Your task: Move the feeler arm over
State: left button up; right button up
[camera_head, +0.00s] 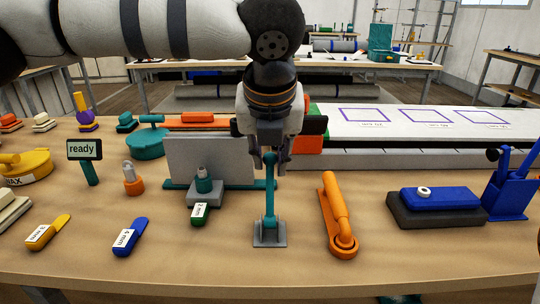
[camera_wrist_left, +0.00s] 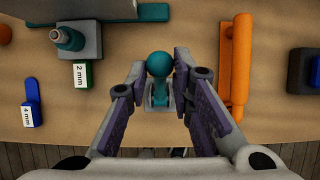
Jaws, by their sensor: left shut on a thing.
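The feeler arm (camera_head: 269,205) is a teal upright lever with a round knob, hinged on a small grey base plate (camera_head: 269,238) near the table's front middle. My left gripper (camera_head: 270,158) comes from above and is shut on the feeler arm near its top. In the left wrist view, the teal knob (camera_wrist_left: 159,64) sits between the fingertips of my left gripper (camera_wrist_left: 161,72). The lever below the knob is partly hidden there. My right gripper is in neither view.
A teal-and-grey gauge block (camera_head: 204,193) and an upright grey plate (camera_head: 205,158) stand left of the lever. An orange handled tool (camera_head: 338,215) lies to its right. Blue (camera_head: 130,236) and yellow (camera_head: 47,232) tags lie at front left. The front table strip is clear.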

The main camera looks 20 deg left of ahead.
pick_arm(q)
jog(key=shift+s+d+r, duration=0.15)
jog(key=shift+s+r, duration=0.15)
jog(key=shift+s, duration=0.2)
jog(key=shift+s+d+r, duration=0.2)
jog(key=shift+s, duration=0.45)
jog(key=shift+s+d+r, duration=0.15)
jog(key=shift+s, duration=0.45)
jog(key=o, duration=0.9)
